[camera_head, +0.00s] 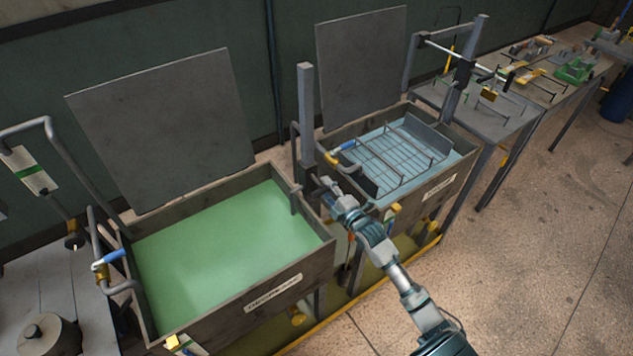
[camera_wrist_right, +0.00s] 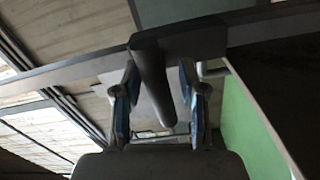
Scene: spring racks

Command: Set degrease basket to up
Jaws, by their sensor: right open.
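The left tank (camera_head: 215,295) holds cloudy green liquid (camera_head: 215,245) and has a label on its front that looks like "degrease". No basket shows in the liquid. An upright grey post (camera_head: 306,110) stands at the tank's right end, with a dark block low on it. My right gripper (camera_head: 332,188) is beside this block. In the right wrist view a dark rod-like handle (camera_wrist_right: 151,75) extends from a dark block (camera_wrist_right: 178,38) into the space between the open fingers (camera_wrist_right: 160,108). I cannot tell whether they touch it. My left gripper is out of view.
A second tank (camera_head: 440,195) with blue liquid and a wire basket (camera_head: 395,155) stands to the right. Pipes with a blue-handled valve (camera_head: 108,260) are at the left tank's left end. A tool bench (camera_head: 545,90) is at the back right. The right floor is clear.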

